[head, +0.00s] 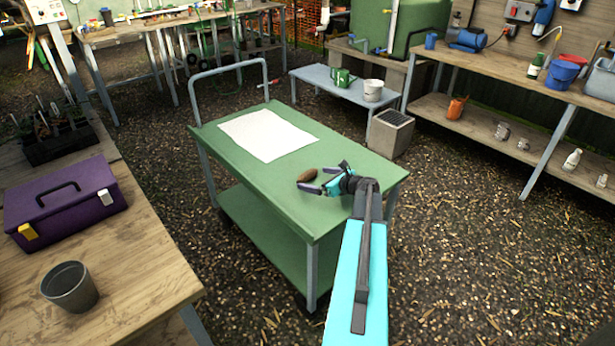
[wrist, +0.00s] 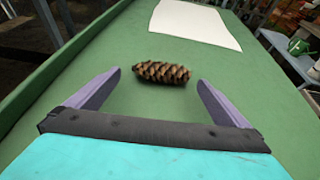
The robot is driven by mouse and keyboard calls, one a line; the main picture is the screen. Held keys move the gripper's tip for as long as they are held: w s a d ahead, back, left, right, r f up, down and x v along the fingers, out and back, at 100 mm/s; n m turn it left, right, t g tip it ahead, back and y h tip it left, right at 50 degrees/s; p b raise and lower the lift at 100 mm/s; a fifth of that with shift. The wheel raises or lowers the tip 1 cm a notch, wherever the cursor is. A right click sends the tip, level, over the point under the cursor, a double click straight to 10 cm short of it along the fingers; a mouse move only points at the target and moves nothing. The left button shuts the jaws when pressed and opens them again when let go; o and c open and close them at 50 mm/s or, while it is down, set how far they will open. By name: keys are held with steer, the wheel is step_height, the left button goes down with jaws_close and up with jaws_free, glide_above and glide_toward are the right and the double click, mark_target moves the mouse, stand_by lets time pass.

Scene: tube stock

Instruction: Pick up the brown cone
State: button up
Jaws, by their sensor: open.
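The brown cone (head: 307,175) lies on its side on the green top of the cart (head: 240,155). In the wrist view the cone (wrist: 162,73) lies crosswise, just beyond the fingertips and roughly centred between them. My gripper (head: 309,182) is open and empty, low over the cart top, with its two fingers spread towards the cone. In the wrist view the fingers of my gripper (wrist: 158,78) stand apart on the left and right, with bare green surface between them. No finger appears to touch the cone.
A white sheet (head: 268,135) lies on the cart top beyond the cone. The cart has a grey handle (head: 228,66) at its far left end. A wooden bench with a purple toolbox (head: 66,203) and a dark pot (head: 69,287) stands left. The green surface around the cone is clear.

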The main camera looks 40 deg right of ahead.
mark_target(310, 176)
steer(key=shift+p+x, duration=0.3)
steer(key=shift+x, duration=1.75)
steer(key=shift+d, duration=0.1)
steer(key=shift+c, duration=0.3)
steer(key=c, duration=0.8)
steer(key=shift+c, duration=0.2)
steer(key=shift+r, duration=0.2)
